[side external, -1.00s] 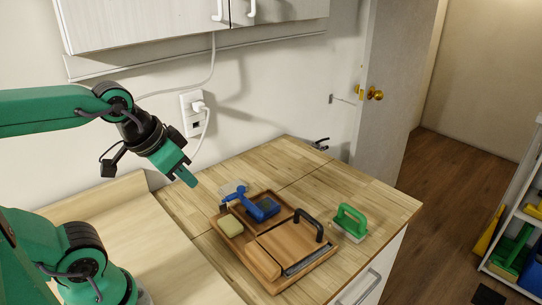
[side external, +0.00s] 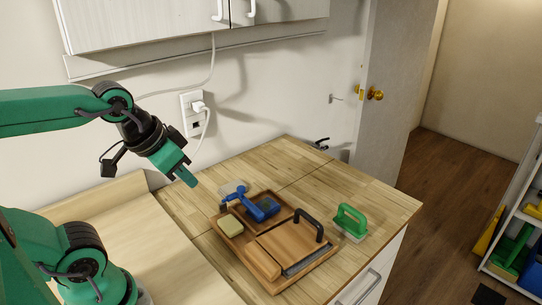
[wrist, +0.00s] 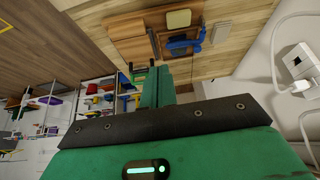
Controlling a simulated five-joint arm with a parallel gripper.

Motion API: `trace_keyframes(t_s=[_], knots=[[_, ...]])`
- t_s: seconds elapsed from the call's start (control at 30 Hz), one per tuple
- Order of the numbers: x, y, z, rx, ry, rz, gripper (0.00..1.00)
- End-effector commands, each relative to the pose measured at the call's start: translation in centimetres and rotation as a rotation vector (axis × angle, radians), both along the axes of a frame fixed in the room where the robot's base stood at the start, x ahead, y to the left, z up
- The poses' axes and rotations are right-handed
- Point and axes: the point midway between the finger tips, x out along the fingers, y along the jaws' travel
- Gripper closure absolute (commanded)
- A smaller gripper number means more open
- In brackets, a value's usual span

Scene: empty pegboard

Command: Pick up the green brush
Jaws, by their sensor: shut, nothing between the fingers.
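The green brush (side external: 350,221) stands on the wooden counter near its right front edge, with its green handle up and a pale base below. In the wrist view a green piece (wrist: 139,73) that looks like the brush shows just left of the fingers, partly hidden. My gripper (side external: 190,180) is shut and empty. It hangs above the left part of the counter, well to the left of the brush and apart from everything.
A wooden tray (side external: 238,243) on the counter holds a blue tool (side external: 262,209), a yellow sponge (side external: 230,225) and a board with a black handle (side external: 309,226). It lies between my gripper and the brush. A wall outlet (side external: 194,113) with a cord is behind.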

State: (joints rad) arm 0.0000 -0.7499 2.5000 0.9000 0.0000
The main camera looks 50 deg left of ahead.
Motion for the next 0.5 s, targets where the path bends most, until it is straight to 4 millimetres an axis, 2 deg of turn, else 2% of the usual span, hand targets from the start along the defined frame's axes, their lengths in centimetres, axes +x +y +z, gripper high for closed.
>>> trace_keyframes(t_s=[0.1,0.13,0.3,0.33,0.5], knots=[[0.0,0.0,0.0,0.0,0.0,0.0,1.0],[0.0,0.0,0.0,0.0,0.0,0.0,0.96],[0.0,0.0,0.0,0.0,0.0,0.0,0.63],[0.0,0.0,0.0,0.0,0.0,0.0,0.59],[0.0,0.0,0.0,0.0,0.0,0.0,0.59]])
